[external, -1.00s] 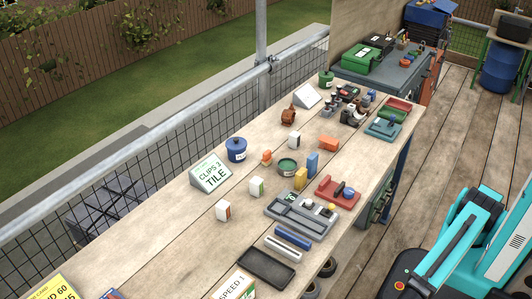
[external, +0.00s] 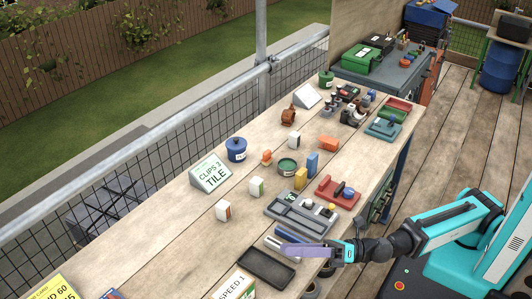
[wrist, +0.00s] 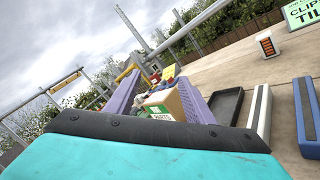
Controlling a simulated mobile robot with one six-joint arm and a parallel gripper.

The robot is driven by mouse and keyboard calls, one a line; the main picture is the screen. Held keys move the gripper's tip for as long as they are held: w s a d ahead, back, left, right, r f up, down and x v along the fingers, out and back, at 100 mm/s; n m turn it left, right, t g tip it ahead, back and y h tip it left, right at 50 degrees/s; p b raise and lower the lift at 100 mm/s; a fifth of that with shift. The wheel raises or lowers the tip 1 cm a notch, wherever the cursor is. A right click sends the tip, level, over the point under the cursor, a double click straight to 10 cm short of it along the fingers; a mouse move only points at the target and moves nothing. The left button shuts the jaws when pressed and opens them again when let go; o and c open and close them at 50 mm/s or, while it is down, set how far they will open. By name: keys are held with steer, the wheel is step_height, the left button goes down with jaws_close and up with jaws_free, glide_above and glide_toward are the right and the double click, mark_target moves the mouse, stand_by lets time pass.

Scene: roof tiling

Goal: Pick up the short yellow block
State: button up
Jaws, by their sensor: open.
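A short yellow block (external: 301,179) stands on the wooden table beside a taller blue block (external: 312,164), behind a grey sorting tray (external: 290,212). My gripper (external: 284,249) is over the table's near edge, in front of that tray and well apart from the yellow block. Its purple fingers are spread and empty; they also show in the wrist view (wrist: 157,92). I cannot make out this yellow block in the wrist view. Some small yellow and red items (wrist: 168,74) show there in the distance, beyond the fingers.
A blue bar (external: 294,237) and a black tray (external: 266,267) lie close to my gripper. White blocks (external: 223,210) stand farther left. The table's left middle is clear.

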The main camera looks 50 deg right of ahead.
steer(key=w+d+r+m+t+h+b, duration=0.2)
steer(key=w+d+r+m+h+b, duration=0.15)
steer(key=w+d+m, duration=0.4)
steer(key=m+g+h+b, duration=0.5)
steer(key=m+h+b, duration=0.4)
steer(key=m, duration=1.8)
glide_toward(304, 174)
steer(key=s, duration=0.1)
steer(key=shift+s+r, duration=0.45)
steer(key=shift+w, duration=0.1)
steer(key=shift+p+x, duration=1.55)
steer(key=shift+x, duration=2.6)
steer(key=shift+w+f, duration=0.1)
